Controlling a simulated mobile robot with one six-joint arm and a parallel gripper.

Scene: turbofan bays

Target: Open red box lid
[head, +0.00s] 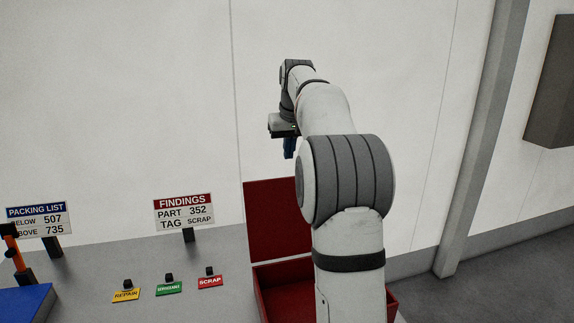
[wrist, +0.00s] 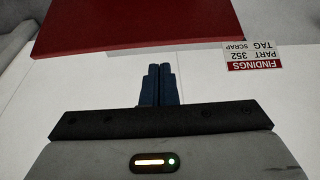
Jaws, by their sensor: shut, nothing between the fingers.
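The red box (head: 290,295) stands at the lower middle of the head view, partly hidden behind my arm. Its lid (head: 272,220) stands raised, roughly upright at the back, and part of the box's inside shows. The lid also shows as a red panel across the top of the wrist view (wrist: 135,22). My gripper (head: 289,148), with blue fingers, is above the lid's top edge in the head view. In the wrist view its fingers (wrist: 157,85) are together and empty, with a visible gap in the picture between them and the lid.
Left of the box are a FINDINGS sign (head: 184,213) and small tags marked REPAIR (head: 126,295), green (head: 169,288) and SCRAP (head: 210,282). A PACKING LIST sign (head: 39,218) and a blue box (head: 25,303) are at far left. A pale wall stands behind.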

